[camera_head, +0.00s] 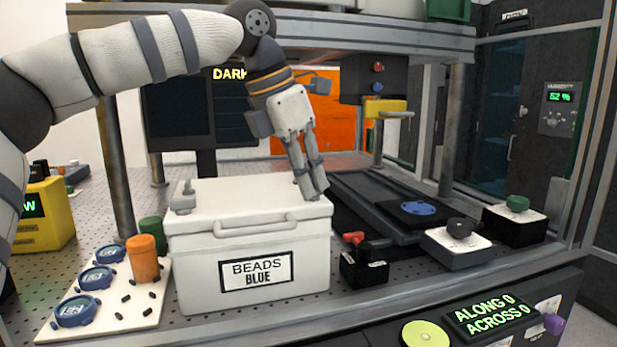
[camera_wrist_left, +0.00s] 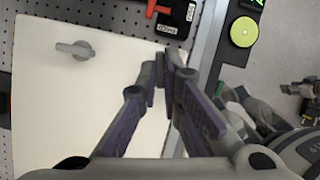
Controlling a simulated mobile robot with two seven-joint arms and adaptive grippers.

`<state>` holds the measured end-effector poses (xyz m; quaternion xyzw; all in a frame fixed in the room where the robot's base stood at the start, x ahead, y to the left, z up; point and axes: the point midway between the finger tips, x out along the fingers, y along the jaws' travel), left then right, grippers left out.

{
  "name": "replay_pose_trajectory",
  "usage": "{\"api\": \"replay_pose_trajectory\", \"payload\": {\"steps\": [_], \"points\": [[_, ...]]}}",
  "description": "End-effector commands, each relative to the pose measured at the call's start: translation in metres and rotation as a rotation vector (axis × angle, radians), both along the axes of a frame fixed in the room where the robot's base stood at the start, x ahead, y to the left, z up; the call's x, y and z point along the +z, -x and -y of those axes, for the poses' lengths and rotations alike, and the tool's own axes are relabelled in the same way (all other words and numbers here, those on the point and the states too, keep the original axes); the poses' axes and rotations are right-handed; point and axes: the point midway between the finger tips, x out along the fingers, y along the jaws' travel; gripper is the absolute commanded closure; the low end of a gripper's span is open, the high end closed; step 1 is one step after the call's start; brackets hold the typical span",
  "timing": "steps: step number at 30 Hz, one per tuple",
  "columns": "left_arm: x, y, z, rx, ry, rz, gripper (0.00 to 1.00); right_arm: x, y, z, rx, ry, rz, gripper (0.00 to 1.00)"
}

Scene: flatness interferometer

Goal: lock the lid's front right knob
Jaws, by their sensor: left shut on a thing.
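The white box (camera_head: 190,270) labelled "BEADS BLUE" stands on the perforated table with its white lid (camera_head: 235,197) on; the lid also fills much of the left wrist view (camera_wrist_left: 60,110). My left gripper (camera_head: 318,192) points down at the lid's front right corner. In the left wrist view its fingertips (camera_wrist_left: 162,72) are closed around a small grey part there, the front right knob, mostly hidden by the fingers. Another grey knob (camera_wrist_left: 75,50) shows nearer the lid's rear right, its bar turned sideways. A grey knob (camera_head: 183,200) sits at the lid's left.
A small black box with a red lever (camera_head: 354,238) stands close to the right of the white box. Farther right are two knobbed boxes (camera_head: 455,247) and a dark rail (camera_head: 370,205). An orange cylinder (camera_head: 144,258) and blue dials stand at left. A shelf spans overhead.

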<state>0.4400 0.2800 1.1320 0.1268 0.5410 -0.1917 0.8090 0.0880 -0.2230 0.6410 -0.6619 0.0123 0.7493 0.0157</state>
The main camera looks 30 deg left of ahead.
Motion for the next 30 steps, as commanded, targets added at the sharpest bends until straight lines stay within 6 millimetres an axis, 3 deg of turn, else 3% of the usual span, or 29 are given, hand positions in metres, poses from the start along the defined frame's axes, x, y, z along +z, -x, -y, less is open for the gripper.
{"api": "replay_pose_trajectory", "payload": {"steps": [12, 28, 30], "points": [[0.0011, -0.0011, -0.0016, -0.186, 0.001, 0.004, 1.0, 0.0002, -0.0001, 0.0, 0.0, 0.0, 0.001, 0.6], [0.0018, -0.0013, -0.0016, -0.211, 0.001, 0.006, 1.0, 0.0003, -0.0002, 0.0, 0.0, 0.0, 0.001, 0.6], [0.0018, -0.0013, -0.0016, -0.211, 0.001, 0.006, 0.8, 0.0003, -0.0002, 0.0, 0.0, 0.0, 0.001, 0.6]]}}
